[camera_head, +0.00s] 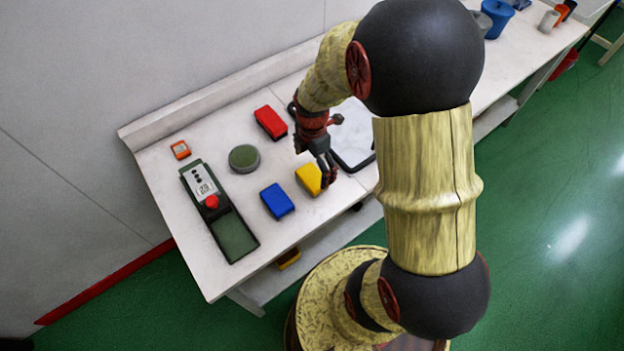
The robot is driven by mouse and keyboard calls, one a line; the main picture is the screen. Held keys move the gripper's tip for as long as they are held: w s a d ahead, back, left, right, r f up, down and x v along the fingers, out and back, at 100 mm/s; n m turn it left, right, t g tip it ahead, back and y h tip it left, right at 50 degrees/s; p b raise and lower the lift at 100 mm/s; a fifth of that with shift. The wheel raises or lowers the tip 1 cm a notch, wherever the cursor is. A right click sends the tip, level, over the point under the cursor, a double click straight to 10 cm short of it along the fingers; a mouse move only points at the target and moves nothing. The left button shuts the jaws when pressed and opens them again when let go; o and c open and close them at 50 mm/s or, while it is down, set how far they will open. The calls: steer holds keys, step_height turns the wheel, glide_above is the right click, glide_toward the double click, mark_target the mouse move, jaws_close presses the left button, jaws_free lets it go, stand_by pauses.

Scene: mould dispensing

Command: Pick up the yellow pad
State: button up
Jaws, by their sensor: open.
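The yellow pad (309,179) lies on the white table, right of a blue pad. My gripper (329,176) is at the right side of the yellow pad, pointing down, and covers part of its right edge. The gripper is open. I cannot tell whether its fingers touch the pad or stand around it.
On the white table (160,165) are a blue pad (277,200), a red pad (270,122), a round green dish (244,158), a device with a red button (211,201) and a small orange box (180,149). A white tray (355,135) lies behind my gripper.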

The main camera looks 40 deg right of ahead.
mark_target(312, 176)
step_height(312, 176, down, 5)
steer(key=shift+a+f+b, duration=0.1)
steer(key=shift+a+b, duration=0.05)
steer(key=shift+b, duration=0.65)
steer(key=c, duration=1.3)
